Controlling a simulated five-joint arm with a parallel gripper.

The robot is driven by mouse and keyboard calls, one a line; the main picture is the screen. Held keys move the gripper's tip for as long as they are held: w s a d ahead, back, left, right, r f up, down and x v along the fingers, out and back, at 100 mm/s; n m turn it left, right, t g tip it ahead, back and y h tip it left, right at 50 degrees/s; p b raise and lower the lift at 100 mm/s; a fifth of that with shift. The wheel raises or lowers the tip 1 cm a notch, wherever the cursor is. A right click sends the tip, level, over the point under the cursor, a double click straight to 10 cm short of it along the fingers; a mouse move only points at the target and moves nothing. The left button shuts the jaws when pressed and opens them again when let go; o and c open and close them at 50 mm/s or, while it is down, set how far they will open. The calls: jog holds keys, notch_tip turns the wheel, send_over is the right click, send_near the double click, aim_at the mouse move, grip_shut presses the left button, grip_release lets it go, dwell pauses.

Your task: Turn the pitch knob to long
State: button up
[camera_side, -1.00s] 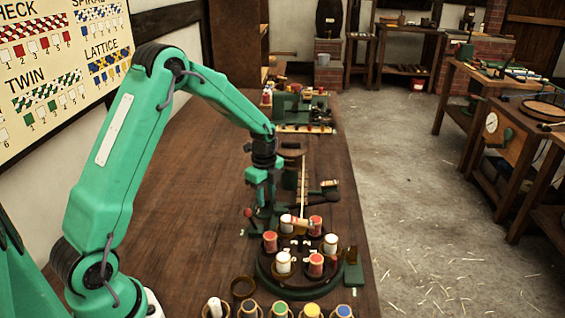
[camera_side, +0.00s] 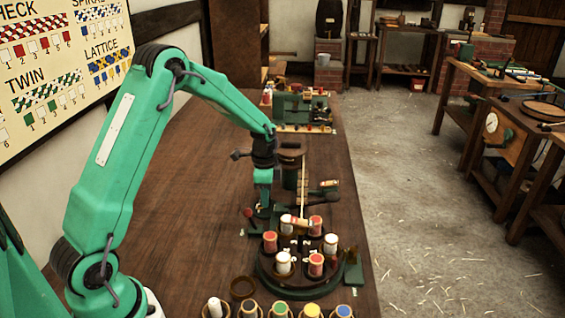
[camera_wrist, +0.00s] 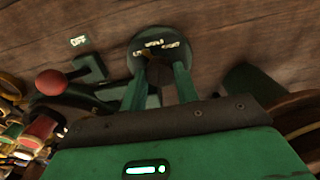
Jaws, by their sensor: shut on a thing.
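The pitch knob (camera_wrist: 158,72) is a dark piece on a round dark green dial (camera_wrist: 148,42) with small white lettering, too blurred to read for sure. In the wrist view my gripper (camera_wrist: 160,84) points down with one green finger on each side of the knob, shut on it. Which mark the knob points to is hidden between the fingers. In the side view my gripper (camera_side: 263,204) is low over the bench, behind the round bobbin carrier, and hides the knob and dial.
A red-balled lever (camera_wrist: 51,82) stands close beside the dial, near an OFF label (camera_wrist: 78,41). The round carrier (camera_side: 263,278) with several red and white bobbins is in front of my gripper. A green post (camera_side: 290,175) stands just behind. Bare bench lies to the left.

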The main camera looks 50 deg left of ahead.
jog(key=shift+n, duration=0.8)
jog(key=o, duration=1)
jog(key=shift+c, duration=0.2)
jog(key=shift+r, duration=0.1)
notch_tip(320, 180, up, 7)
jog(key=shift+f, duration=0.1)
jog(key=shift+r, duration=0.4)
jog(key=shift+d+r, duration=0.1)
